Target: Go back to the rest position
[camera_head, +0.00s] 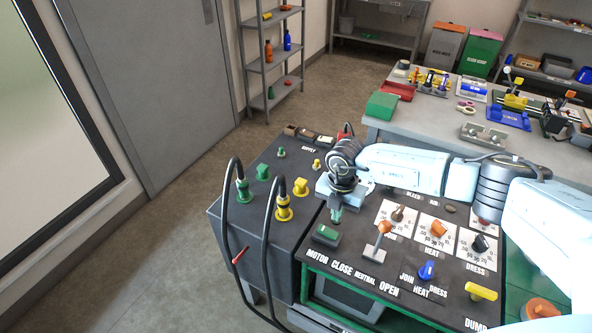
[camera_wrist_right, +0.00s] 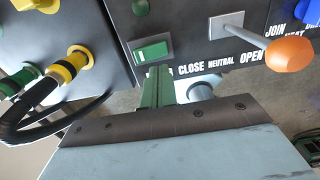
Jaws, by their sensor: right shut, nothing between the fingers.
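My right arm reaches in from the right over the dark control panel (camera_head: 352,262). My right gripper (camera_head: 337,214) points down just above the green MOTOR rocker switch (camera_head: 326,233). Its fingers are shut with nothing between them. In the right wrist view the green fingertips (camera_wrist_right: 159,88) stand just in front of the MOTOR switch (camera_wrist_right: 152,52). I cannot tell whether they touch it. The orange-knobbed lever (camera_head: 384,228) stands to the right of the switch; its knob is large in the right wrist view (camera_wrist_right: 290,54). My left gripper does not show.
A dark supply box (camera_head: 235,220) with green and yellow plugs and looping black cables (camera_head: 266,235) stands left of the panel. Knobs, a blue handle (camera_head: 427,270) and a yellow handle (camera_head: 481,291) lie to the right. A grey workbench (camera_head: 425,118) with tools is behind. Floor at left is clear.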

